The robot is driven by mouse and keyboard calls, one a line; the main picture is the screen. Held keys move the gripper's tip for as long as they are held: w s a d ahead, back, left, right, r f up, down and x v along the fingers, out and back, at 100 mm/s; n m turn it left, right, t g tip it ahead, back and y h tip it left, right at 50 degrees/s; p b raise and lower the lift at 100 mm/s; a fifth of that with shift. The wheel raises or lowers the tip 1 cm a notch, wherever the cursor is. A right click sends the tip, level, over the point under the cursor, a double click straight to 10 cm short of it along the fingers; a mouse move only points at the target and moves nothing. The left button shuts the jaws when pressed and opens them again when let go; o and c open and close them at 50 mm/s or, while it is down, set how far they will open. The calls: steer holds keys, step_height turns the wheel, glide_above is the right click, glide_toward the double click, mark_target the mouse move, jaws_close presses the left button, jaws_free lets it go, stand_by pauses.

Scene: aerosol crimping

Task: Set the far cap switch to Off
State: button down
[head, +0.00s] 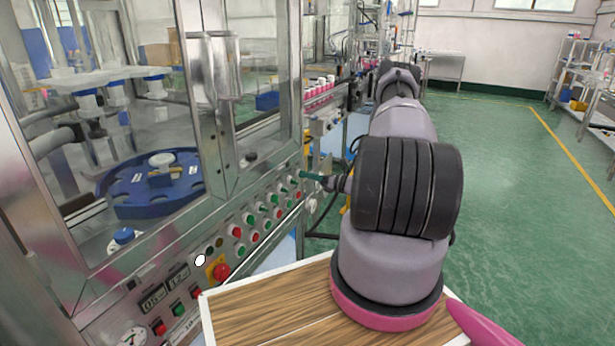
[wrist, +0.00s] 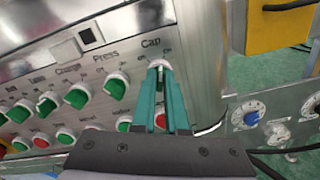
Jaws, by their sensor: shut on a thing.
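My gripper (wrist: 158,72) is shut on the Cap switch (wrist: 159,63), the last selector of the upper row, under the printed word Cap. Its pale collar shows around the teal fingertips. The fingers hide its handle, so I cannot tell which way it points. In the head view my gripper (head: 304,175) reaches the far right end of the control panel (head: 262,206). The switch itself is hidden there.
Green switches for Press (wrist: 115,88) and Crimp (wrist: 77,96) sit left of the fingers. A red button (wrist: 161,120) lies below, partly behind the fingers. A red emergency stop (head: 221,271) is on the panel's near end.

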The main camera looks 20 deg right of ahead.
steer(key=shift+n, duration=5)
steer(key=c, duration=0.9)
jaws_free()
steer(key=shift+s, duration=0.1)
steer(key=shift+c, duration=0.2)
steer(key=v, duration=1)
steer(key=shift+s+d, duration=0.25)
steer(key=shift+s, duration=0.05)
